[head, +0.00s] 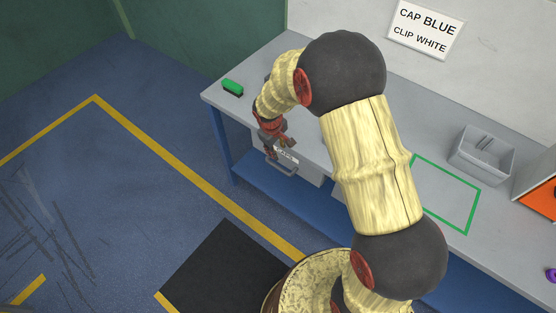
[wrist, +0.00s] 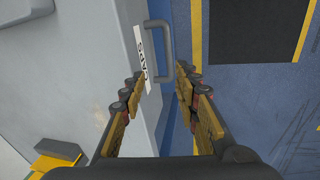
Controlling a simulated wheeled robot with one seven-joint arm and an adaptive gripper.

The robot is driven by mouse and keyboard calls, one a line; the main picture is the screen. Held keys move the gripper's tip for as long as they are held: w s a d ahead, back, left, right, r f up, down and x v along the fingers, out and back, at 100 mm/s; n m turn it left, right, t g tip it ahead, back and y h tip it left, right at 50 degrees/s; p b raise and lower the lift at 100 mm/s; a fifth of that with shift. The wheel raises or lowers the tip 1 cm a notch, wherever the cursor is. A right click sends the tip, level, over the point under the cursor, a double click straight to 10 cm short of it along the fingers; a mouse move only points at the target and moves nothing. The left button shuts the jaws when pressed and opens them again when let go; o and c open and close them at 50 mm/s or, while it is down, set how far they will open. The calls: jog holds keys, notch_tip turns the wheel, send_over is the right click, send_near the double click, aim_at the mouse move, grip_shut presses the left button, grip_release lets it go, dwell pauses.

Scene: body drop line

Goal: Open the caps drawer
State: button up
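The caps drawer (head: 309,172) is a grey box front under the left part of the bench. It carries a white label and a dark grey bar handle (head: 285,171). In the wrist view the label (wrist: 142,60) reads CAPS, and the handle (wrist: 168,40) stands out just ahead of the fingertips. The drawer appears shut. My gripper (head: 281,147) is just above the handle in the head view. In the wrist view my gripper (wrist: 158,75) is open and empty, with the handle's bar lying in line with the gap between its fingers. Contact is not visible.
The grey bench top (head: 236,110) holds a green-topped brush (head: 232,88), a grey bin (head: 482,154) and a green outlined area (head: 450,208). A sign (head: 425,30) hangs on the wall. The blue floor (head: 130,190) before the drawer is clear, with a black mat (head: 225,270).

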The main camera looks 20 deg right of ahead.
aim_at(279, 167)
jog(key=shift+n+g, duration=0.3)
jog(key=shift+n, duration=0.2)
jog(key=f, duration=0.8)
jog(key=w+f, duration=0.1)
jog(key=f, duration=0.3)
jog(key=shift+d+f, duration=0.2)
jog(key=shift+f, duration=0.05)
jog(key=shift+d+f, duration=0.1)
jog(key=shift+f, duration=0.6)
jog(key=shift+c, duration=1.4)
grip_shut()
